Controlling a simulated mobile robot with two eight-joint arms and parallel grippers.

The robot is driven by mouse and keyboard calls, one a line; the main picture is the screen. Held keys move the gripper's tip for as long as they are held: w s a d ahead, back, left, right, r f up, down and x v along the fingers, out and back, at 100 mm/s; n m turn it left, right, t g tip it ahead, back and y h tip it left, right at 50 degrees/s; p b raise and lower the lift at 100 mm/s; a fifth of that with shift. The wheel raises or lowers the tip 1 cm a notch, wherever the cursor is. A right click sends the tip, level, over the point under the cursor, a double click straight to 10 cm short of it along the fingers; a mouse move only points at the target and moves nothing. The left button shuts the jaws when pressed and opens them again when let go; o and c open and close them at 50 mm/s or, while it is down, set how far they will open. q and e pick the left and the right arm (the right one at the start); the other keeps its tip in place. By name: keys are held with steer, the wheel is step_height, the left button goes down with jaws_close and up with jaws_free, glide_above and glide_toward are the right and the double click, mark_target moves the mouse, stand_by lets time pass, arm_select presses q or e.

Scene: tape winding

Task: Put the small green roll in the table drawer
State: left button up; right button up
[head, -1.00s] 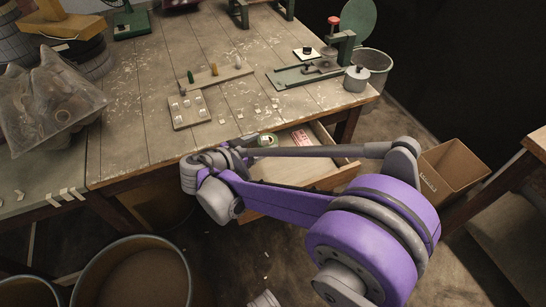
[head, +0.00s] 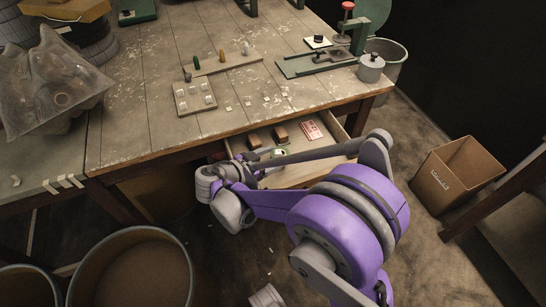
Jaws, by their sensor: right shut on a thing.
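The small green roll (head: 279,153) shows at the tip of my right gripper (head: 268,159), partly hidden by the gripper and arm. The gripper is shut on it. The roll shows against the inside of the open table drawer (head: 290,178); I cannot tell if it touches the drawer bottom. The drawer is pulled out from under the worn wooden table (head: 140,135). My right arm lies across the drawer and hides part of it. My left gripper is not in view.
In the drawer, two brown blocks (head: 281,134) and a red and white packet (head: 311,130) lie towards the back. A cardboard box (head: 457,172) stands on the floor at the right. Large round bins (head: 130,275) stand at the lower left.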

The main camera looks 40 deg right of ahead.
steer(key=shift+f+b, duration=0.35)
steer(key=shift+f, duration=0.2)
steer(key=o, duration=1.3)
steer(key=shift+r, duration=0.25)
steer(key=shift+r+p, duration=0.45)
steer(key=p+v, duration=0.2)
steer(key=v, duration=1)
